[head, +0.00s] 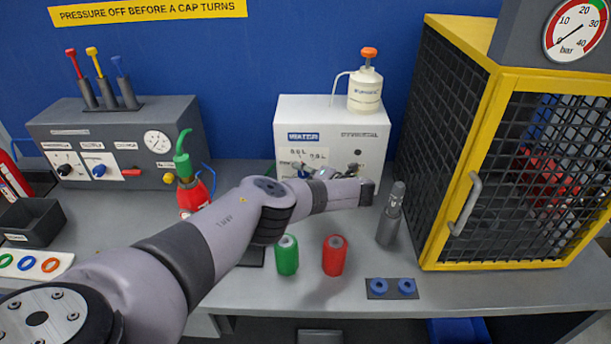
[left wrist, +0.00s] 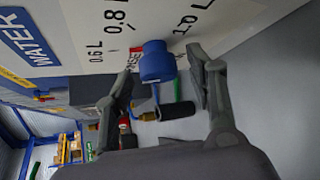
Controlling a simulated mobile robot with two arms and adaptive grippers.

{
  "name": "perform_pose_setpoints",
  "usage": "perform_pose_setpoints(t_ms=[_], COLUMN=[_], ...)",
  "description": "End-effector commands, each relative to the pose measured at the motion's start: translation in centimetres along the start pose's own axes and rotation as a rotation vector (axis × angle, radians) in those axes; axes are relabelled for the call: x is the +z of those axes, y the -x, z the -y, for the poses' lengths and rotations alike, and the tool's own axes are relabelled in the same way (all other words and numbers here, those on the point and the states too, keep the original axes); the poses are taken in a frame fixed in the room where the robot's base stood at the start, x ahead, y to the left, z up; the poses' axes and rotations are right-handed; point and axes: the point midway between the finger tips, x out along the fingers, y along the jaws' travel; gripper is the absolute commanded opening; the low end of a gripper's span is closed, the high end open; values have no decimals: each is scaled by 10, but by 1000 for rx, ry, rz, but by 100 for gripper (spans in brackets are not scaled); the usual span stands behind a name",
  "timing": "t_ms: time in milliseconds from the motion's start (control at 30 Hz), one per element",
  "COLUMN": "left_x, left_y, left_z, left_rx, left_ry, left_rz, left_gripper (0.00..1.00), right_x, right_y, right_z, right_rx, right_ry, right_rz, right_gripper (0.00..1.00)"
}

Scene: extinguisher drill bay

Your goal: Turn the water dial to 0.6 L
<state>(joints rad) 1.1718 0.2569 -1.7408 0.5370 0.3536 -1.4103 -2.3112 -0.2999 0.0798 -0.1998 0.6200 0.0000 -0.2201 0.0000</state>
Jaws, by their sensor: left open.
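The white water unit (head: 300,112) stands at the back of the bench, with a blue WATER label. In the left wrist view its panel (left wrist: 70,60) carries 0.6 L, 0.8 L and 1.0 L marks and part of a red label. The blue water dial (left wrist: 157,62) sticks out below these marks; I cannot tell which mark it is set to. My left gripper (left wrist: 160,72) is open, one finger on each side of the dial; contact cannot be made out. In the head view my left arm hides much of the gripper (head: 318,176) and dial. My right gripper is out of view.
A green cylinder (head: 287,256) and a red cylinder (head: 334,256) stand in front of my arm. A grey cylinder (head: 388,224) stands right of the unit, beside a yellow mesh cage (head: 436,195). A red extinguisher (head: 192,191) is behind my forearm. A pump bottle (head: 365,90) tops the unit.

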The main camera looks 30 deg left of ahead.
Motion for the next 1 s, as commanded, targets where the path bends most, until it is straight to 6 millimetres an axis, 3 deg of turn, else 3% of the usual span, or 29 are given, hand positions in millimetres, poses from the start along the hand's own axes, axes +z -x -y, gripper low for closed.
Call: perform_pose_setpoints(t_ms=[167, 333, 700, 1000], left_x=[0, 1, 1, 0], left_y=[1, 15, 89, 119], left_z=[0, 1, 0, 0], left_rx=[0, -4, -3, 0], left_ry=[0, -1, 1, 0], left_rz=[0, 2, 2, 1], left_gripper=[51, 51, 51, 51], right_x=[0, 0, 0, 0], right_y=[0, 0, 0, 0], right_z=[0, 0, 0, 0], right_rx=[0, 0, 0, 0], right_ry=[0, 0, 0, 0], right_rz=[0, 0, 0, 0], right_gripper=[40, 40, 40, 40])
